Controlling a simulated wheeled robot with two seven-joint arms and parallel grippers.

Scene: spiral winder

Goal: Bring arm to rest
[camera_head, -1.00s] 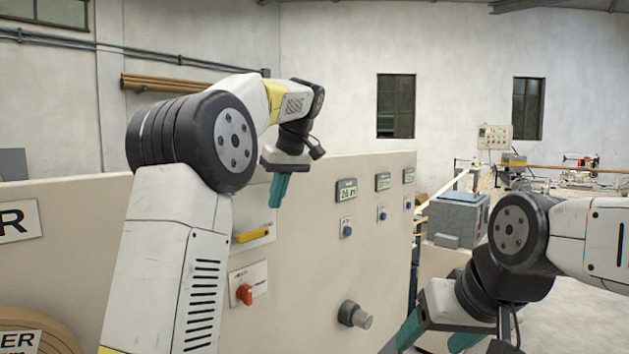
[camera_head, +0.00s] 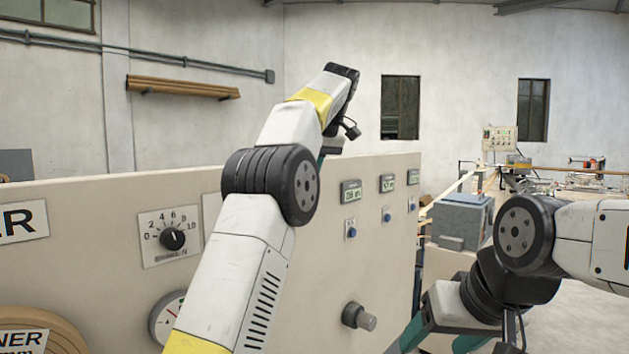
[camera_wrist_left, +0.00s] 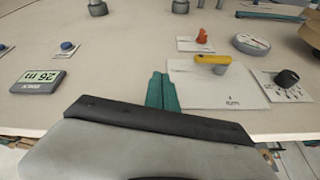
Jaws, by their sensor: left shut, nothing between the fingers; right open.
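My left arm (camera_head: 262,215) rises from the bottom of the head view and its forearm points up and to the right, in front of the beige machine panel (camera_head: 300,250). My left gripper (camera_wrist_left: 162,92) shows in the left wrist view with its teal fingers together and empty, over the panel near the yellow handle (camera_wrist_left: 212,59). In the head view it is mostly hidden behind my wrist. My right gripper (camera_head: 432,345) is at the bottom of the head view, its teal fingers apart, partly cut off by the frame edge.
The panel carries a black dial (camera_head: 172,238), a gauge (camera_head: 167,318), a grey knob (camera_head: 358,316) and small displays (camera_head: 351,192). A red switch (camera_wrist_left: 202,36) shows in the left wrist view. A grey box (camera_head: 462,218) stands behind my right arm. Open air lies above the panel.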

